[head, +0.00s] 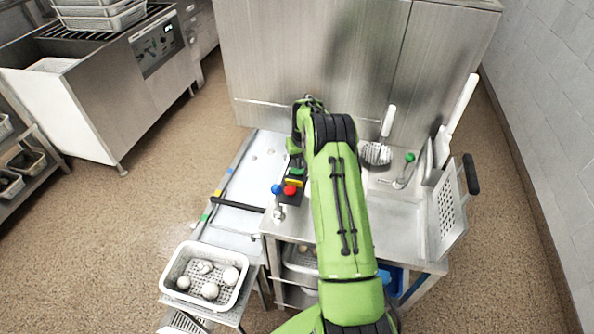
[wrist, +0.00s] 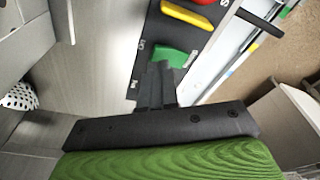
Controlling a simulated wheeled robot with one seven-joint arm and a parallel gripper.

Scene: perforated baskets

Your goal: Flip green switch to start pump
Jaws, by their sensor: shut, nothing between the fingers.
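The green switch (wrist: 170,56) sits on a dark panel (wrist: 146,62) in the wrist view, just beyond my fingertips. A small part of the switch shows in the head view (head: 297,171), beside my arm. My gripper (wrist: 160,78) is shut and empty. Its fingertips overlap the near edge of the green switch in the picture; I cannot tell whether they touch it. White lettering shows on the panel beside the switch. In the head view my arm hides the fingertips.
A yellow switch (wrist: 187,13) and a red switch (head: 290,190) are on the same panel. A blue-knobbed lever (head: 276,189) stands beside it. A basket of white balls (head: 204,276) is at front left. A green-knobbed tap (head: 409,158) and a skimmer (head: 376,153) are right of my arm.

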